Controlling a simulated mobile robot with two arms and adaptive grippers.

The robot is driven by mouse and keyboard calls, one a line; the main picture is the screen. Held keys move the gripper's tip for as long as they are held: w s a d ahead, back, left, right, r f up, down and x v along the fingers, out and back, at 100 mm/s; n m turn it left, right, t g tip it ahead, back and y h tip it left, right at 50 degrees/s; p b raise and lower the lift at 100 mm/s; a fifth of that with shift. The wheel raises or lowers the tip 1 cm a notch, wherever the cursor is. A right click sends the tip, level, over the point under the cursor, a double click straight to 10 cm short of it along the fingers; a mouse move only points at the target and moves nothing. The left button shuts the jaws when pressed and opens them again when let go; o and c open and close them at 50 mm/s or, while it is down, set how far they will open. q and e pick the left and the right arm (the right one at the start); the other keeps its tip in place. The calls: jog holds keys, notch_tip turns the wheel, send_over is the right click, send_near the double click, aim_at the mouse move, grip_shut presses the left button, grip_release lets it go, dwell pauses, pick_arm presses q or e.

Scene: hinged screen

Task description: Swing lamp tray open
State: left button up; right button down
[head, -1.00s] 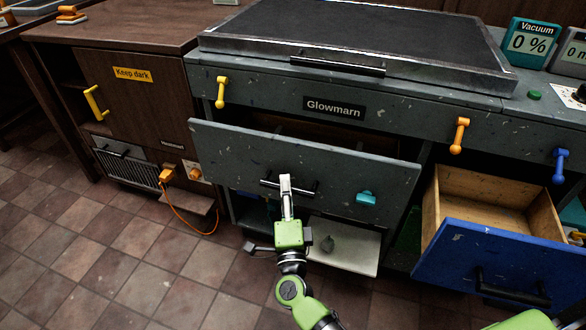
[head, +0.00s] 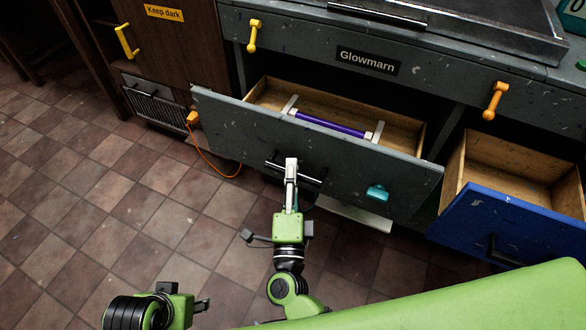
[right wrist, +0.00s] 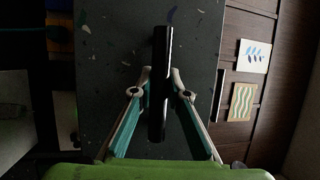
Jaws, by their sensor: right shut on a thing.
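A wide grey, speckled drawer (head: 232,128) under the Glowmarn label stands pulled out, taken here as the lamp tray. In its wooden inside lies a purple tube lamp (head: 330,124) between two pale holders. My right gripper (head: 291,168) is shut on the black bar handle (head: 313,180) of the drawer front. In the right wrist view its fingers (right wrist: 160,88) close around the handle (right wrist: 160,105) from both sides. My left gripper (head: 180,306) shows at the bottom left, apart from the furniture; its fingers cannot be made out.
A blue-fronted drawer (head: 497,225) stands open at the right. A teal knob (head: 377,192) sits on the grey front. Yellow (head: 253,36) and orange (head: 495,100) levers are above. An orange cable (head: 212,163) hangs at the left. The tiled floor (head: 110,190) in front is free.

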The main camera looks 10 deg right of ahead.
jog(key=c, duration=1.9)
grip_release()
jog(key=v, duration=1.2)
jog(key=shift+f, duration=0.1)
